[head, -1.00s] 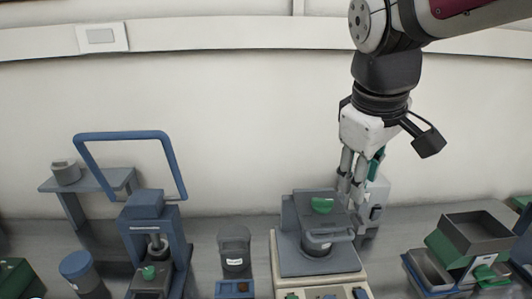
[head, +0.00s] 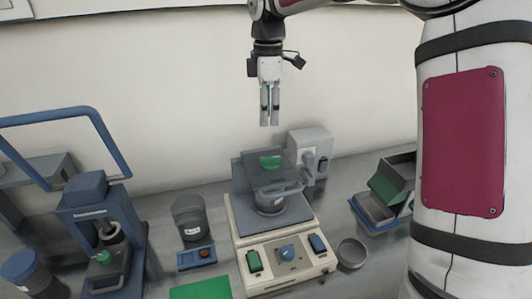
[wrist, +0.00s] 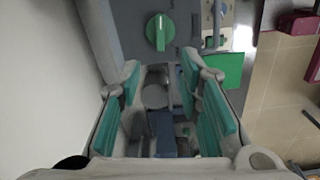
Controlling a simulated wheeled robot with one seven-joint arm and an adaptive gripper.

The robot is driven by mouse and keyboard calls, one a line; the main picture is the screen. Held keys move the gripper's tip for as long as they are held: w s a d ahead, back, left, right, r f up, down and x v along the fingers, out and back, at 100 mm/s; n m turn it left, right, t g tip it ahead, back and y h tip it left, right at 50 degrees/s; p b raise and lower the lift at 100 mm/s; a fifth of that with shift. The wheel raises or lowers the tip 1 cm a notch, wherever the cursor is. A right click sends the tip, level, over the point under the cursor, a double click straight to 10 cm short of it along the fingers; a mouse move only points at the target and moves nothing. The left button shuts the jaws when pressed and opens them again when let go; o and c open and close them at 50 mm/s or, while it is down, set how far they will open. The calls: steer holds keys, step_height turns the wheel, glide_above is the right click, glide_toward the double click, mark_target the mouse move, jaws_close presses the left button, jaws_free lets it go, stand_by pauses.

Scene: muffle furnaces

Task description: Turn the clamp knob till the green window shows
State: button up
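A round green knob with a raised bar (head: 270,161) sits on the upright grey plate of the beige device (head: 240,252). It also shows at the top of the wrist view (wrist: 160,33). A grey box (head: 310,140) with a grey knob-like part (head: 309,160) on its front stands right behind the device. I cannot tell for certain which of these is the clamp knob, and I make out no distinct green window. My gripper (head: 269,122) points down, empty, above the device and clear of it. Its teal-padded fingers (wrist: 165,112) stand apart in the wrist view.
A blue press (head: 95,215) with a tall looped handle stands left. A dark cup (head: 188,213) is between it and the device. Stacked trays (head: 375,207) and a small grey bowl (head: 352,253) are right. A green mat (head: 200,290) lies in front. Air around my gripper is free.

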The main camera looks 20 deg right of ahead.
mark_target(268, 158)
step_height(268, 158, down, 13)
steer(key=shift+f+p, duration=0.1)
steer(key=shift+p, duration=0.9)
steer(key=shift+c, duration=0.4)
